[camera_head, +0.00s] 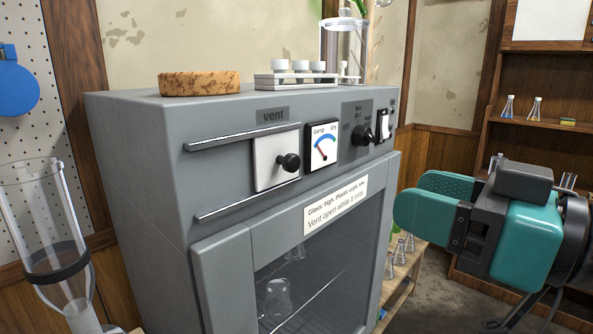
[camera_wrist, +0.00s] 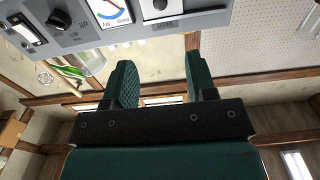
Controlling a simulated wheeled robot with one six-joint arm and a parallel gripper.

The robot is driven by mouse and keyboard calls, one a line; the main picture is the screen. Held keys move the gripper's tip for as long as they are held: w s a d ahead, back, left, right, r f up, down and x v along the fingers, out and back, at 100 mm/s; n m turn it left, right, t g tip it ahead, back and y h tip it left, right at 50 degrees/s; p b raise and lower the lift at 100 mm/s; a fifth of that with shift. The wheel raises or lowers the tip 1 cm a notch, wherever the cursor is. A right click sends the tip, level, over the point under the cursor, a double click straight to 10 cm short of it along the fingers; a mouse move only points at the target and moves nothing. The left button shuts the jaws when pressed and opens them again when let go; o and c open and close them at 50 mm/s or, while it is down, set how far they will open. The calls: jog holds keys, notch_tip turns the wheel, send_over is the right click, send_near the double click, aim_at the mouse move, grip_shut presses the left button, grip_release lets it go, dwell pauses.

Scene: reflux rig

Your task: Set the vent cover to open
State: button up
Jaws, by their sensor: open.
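The vent cover (camera_head: 268,170) is a white square plate with a black knob (camera_head: 288,162), on the front of a grey cabinet (camera_head: 150,180). It sits between two metal rails (camera_head: 225,140), at their right end, under the "vent" label (camera_head: 273,115). Bare grey panel shows between the rails to its left; no opening shows. My gripper (camera_head: 412,200) has green fingers and is open and empty, to the right of the cabinet, apart from it. In the upside-down wrist view, my gripper (camera_wrist: 158,68) shows two spread fingers, and the vent cover (camera_wrist: 147,10) is partly cut off at the top edge.
A dial gauge (camera_head: 321,147), a black rotary knob (camera_head: 366,136) and a rocker switch (camera_head: 384,125) sit right of the cover. A cork ring (camera_head: 199,83), a vial rack (camera_head: 292,80) and a glass vessel stand on top. A glass column (camera_head: 45,230) stands at left.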

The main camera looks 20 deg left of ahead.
aim_at(295, 162)
jog(key=p+x, duration=1)
jog(key=x, duration=0.5)
jog(key=shift+a+r, duration=0.2)
jog(key=shift+a, duration=0.2)
jog(key=shift+w+a+f, duration=0.2)
jog(key=shift+w+a, duration=0.05)
jog(key=shift+a, duration=0.2)
